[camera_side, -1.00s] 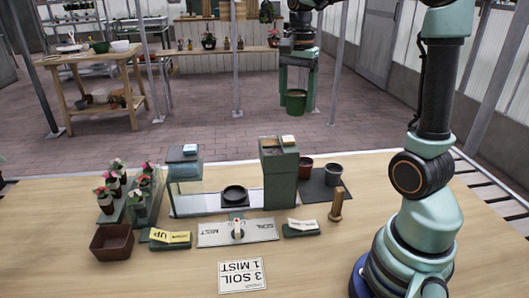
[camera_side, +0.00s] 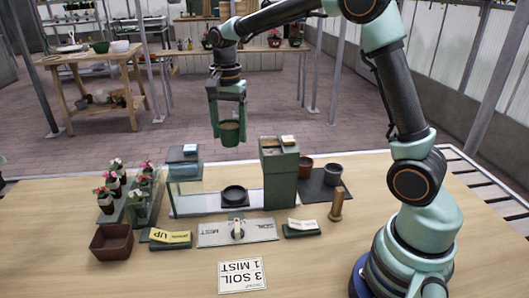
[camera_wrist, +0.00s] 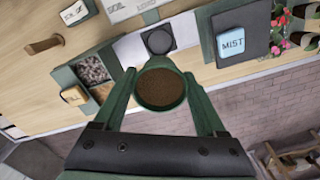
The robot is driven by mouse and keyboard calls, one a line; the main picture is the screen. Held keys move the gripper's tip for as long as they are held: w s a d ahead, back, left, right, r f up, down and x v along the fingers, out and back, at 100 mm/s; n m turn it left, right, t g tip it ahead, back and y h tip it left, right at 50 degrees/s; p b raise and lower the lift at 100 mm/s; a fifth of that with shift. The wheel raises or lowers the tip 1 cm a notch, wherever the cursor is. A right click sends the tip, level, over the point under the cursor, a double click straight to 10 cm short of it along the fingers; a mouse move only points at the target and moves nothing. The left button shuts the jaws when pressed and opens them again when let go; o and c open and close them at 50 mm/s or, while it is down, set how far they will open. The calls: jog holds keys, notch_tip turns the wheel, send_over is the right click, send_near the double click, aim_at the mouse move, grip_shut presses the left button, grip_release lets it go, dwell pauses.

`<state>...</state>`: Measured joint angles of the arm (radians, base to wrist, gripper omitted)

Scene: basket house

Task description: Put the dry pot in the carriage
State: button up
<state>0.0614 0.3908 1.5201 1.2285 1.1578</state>
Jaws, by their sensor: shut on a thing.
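My gripper (camera_side: 229,124) is shut on a green pot (camera_side: 229,134) and holds it upright in the air behind the bench apparatus. In the wrist view the pot (camera_wrist: 160,89) is full of brown soil between the two green fingers (camera_wrist: 160,92). The carriage, a black round dish on a dark base (camera_side: 234,193), sits on the pale track between the glass-sided box and the green tower. In the wrist view the carriage (camera_wrist: 158,41) lies beyond the pot and looks empty.
The tall green soil tower (camera_side: 279,171) and the MIST box (camera_side: 184,165) flank the track. A brown pot (camera_side: 305,167) and a grey pot (camera_side: 333,174) stand right of the tower. Flowering plants (camera_side: 112,185) and a brown tray (camera_side: 111,241) are at left.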

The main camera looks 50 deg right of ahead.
jog(key=shift+f, duration=8.2)
jog(key=shift+f, duration=0.2)
jog(key=o, duration=1.3)
jog(key=shift+r, duration=2.55)
notch_tip(320, 180, up, 3)
